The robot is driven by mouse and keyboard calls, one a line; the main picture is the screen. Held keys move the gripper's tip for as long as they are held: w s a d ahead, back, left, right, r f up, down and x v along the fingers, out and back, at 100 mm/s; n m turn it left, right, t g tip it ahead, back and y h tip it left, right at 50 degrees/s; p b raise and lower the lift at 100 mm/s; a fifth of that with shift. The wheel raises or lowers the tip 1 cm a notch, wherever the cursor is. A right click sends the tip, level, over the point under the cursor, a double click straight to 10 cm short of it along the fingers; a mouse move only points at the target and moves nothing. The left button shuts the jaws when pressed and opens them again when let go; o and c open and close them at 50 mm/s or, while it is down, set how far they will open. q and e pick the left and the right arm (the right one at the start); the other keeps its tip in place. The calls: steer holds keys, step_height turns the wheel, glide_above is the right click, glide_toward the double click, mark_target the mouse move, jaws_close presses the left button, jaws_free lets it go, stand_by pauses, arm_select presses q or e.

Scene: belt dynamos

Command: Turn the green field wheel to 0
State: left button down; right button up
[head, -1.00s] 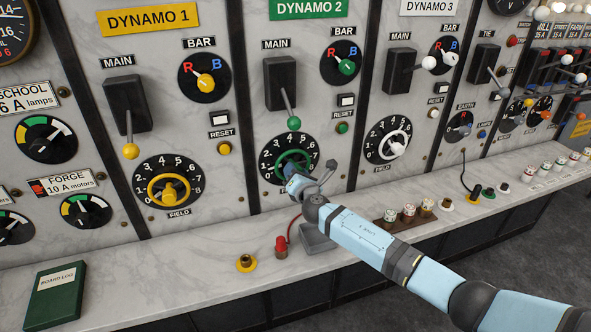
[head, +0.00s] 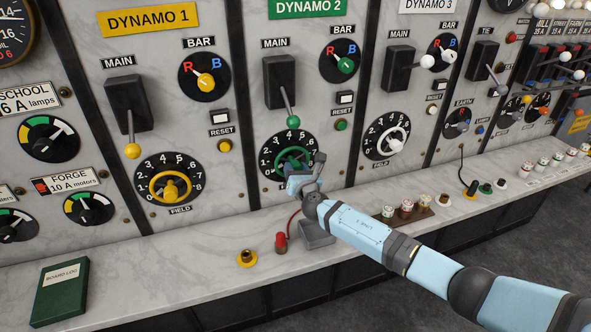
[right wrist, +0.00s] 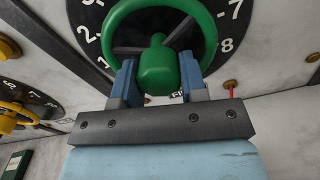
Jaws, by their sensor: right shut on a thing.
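The green field wheel (head: 290,152) sits on its black numbered dial below the DYNAMO 2 plate. My right gripper (head: 298,178) reaches it from below right and covers its lower part. In the right wrist view the wheel's green rim (right wrist: 112,38) curves above the gripper (right wrist: 157,78), which is shut on the green knob (right wrist: 158,68) at the bottom of the wheel. The figures 1 and 2 show at left, 7 and 8 at right. My left gripper is not in view.
The yellow field wheel (head: 170,187) is to the left and the white field wheel (head: 396,141) to the right. The green-knobbed main lever (head: 292,121) hangs close above. A red plug (head: 281,242) and a brass socket (head: 247,258) stand on the marble ledge below.

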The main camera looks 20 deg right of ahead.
steer(key=o, duration=0.9)
steer(key=shift+o, duration=0.2)
steer(key=s, duration=1.4)
steer(key=shift+d+b, duration=0.25)
steer(key=shift+b, duration=0.1)
